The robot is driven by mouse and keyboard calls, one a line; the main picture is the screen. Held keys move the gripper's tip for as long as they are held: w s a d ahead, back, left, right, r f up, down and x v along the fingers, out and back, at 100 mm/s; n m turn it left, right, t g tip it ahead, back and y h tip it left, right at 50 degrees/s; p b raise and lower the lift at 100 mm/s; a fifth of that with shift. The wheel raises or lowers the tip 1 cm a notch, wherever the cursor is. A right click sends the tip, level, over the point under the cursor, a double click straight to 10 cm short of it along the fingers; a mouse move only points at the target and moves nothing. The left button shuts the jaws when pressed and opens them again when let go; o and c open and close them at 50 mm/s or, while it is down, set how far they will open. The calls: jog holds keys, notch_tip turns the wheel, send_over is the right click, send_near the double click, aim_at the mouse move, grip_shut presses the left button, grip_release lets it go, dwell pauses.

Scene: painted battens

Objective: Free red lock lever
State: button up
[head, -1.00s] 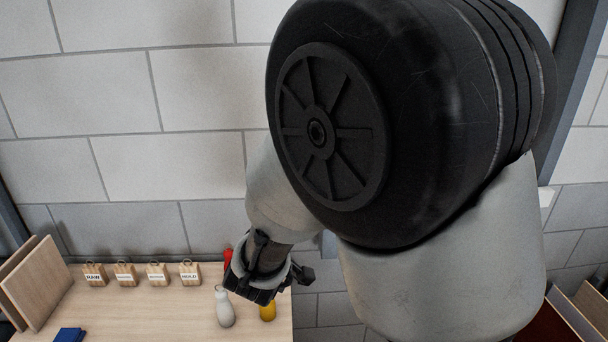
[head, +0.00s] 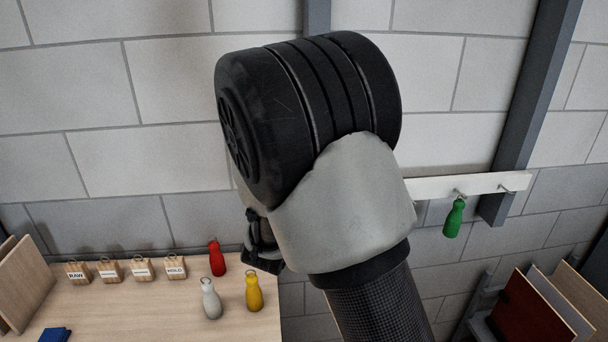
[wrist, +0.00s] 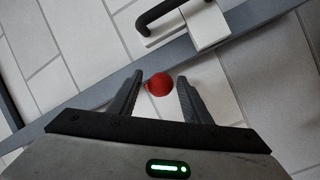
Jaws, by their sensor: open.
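In the wrist view a round red knob (wrist: 159,84) shows between the tips of my open gripper (wrist: 160,80). It lies in front of the tiled wall and a grey bar, and I take it for the end of the red lever. The rest of the lever is hidden or out of view. Whether the fingers touch the knob is not clear; a gap shows on both sides. In the head view my gripper (head: 262,258) is partly hidden behind my arm, and no lever can be made out there.
A wooden table (head: 120,318) holds a red bottle-shaped piece (head: 217,260), a white one (head: 211,300), a yellow one (head: 254,292) and labelled blocks (head: 110,270). A green one (head: 454,218) hangs from a white rail (head: 440,187). A black handle (wrist: 168,14) sits near the knob.

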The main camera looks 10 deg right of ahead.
jog(key=shift+w+d, duration=0.2)
jog(key=shift+w, duration=0.3)
grip_shut()
jog(key=shift+r, duration=0.1)
